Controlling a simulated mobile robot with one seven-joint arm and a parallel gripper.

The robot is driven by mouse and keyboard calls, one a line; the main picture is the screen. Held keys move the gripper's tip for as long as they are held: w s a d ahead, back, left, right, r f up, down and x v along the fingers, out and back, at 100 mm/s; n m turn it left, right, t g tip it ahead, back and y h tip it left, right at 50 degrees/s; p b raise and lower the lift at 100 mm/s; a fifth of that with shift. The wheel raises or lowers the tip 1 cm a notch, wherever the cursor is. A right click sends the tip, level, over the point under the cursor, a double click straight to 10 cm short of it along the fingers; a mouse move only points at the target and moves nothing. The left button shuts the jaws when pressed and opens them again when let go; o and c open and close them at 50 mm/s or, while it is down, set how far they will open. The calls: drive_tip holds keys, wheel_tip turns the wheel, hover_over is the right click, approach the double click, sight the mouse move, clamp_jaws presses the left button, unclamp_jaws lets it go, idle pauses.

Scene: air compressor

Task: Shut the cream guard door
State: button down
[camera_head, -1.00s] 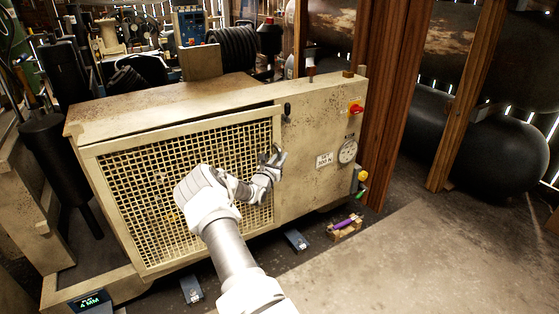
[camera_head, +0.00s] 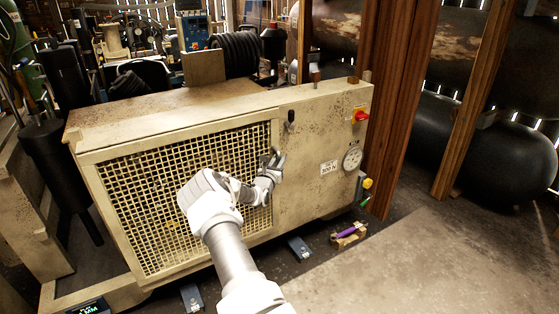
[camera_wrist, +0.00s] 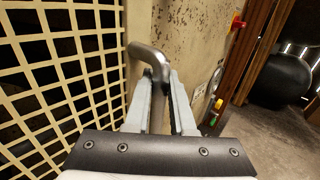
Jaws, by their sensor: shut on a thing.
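The cream guard door (camera_head: 170,261) with its mesh panel is on the front of the cream compressor cabinet (camera_head: 312,190). It looks flush or nearly flush with the cabinet; I cannot tell if it is fully closed. My gripper (camera_head: 271,166) is at the door's right edge. In the wrist view, my gripper (camera_wrist: 160,82) has its two fingers closed around the bent grey metal handle (camera_wrist: 143,52), beside the mesh of the door (camera_wrist: 118,60). My arm hides part of the mesh in the head view.
A black latch (camera_head: 291,118) is on the cabinet face right of the door. A red knob (camera_head: 361,116), a gauge (camera_head: 352,158) and a yellow knob (camera_head: 367,183) are further right.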

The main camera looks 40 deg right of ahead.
drive_tip(key=c, duration=0.8)
unclamp_jaws()
drive_tip(key=shift+w+a+r, duration=0.2)
drive_tip(key=shift+w+a, duration=0.1)
drive_tip(key=shift+w, duration=0.25)
drive_tip(key=shift+o, duration=0.2)
drive_tip(key=shift+a, duration=0.15)
drive_tip(key=s+p+v, duration=0.1)
drive_tip(key=p+v, duration=0.4)
drive_tip(key=v, duration=1.2)
drive_tip(key=shift+f, duration=0.25)
drive_tip(key=shift+d, duration=0.2)
